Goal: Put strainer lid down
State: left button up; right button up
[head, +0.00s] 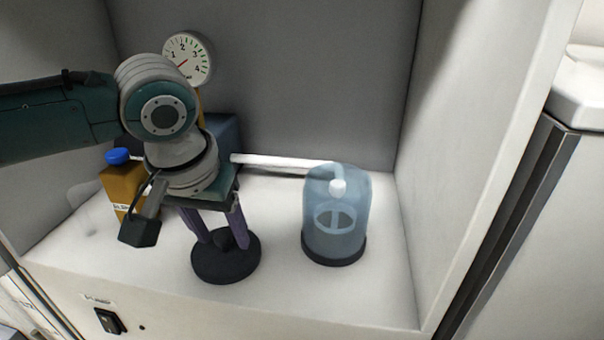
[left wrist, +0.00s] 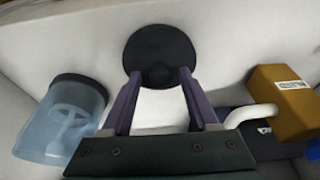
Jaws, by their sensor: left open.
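A clear bluish strainer pot (head: 337,220) with a dark base stands upright to the right of the lid. My right gripper is not in view.
A brown bottle with a blue cap (head: 116,186) stands at the left, and a pressure gauge (head: 188,58) at the back. A white pipe (head: 280,161) runs to the pot. Walls enclose the shelf; a switch (head: 109,321) is on its front face.

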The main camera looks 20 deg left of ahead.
aim_at(217, 268)
pick_arm(q)
jog(key=a+p+v, duration=0.1)
jog(key=p+v, duration=0.3)
jog(key=v, duration=0.7)
jog(key=s+d+f+m+h, duration=0.3)
jog(key=s+d+m, duration=0.1)
jog(key=s+d, duration=0.5)
jog(key=s+a+f+y, duration=0.1)
jog(key=s+a+y, duration=0.1)
jog(key=s, duration=0.6)
jog(key=shift+s+a+m+p, duration=0.25)
jog(key=shift+a+m+p, duration=0.05)
jog(key=shift+a+p, duration=0.1)
jog(key=shift+r, duration=0.1)
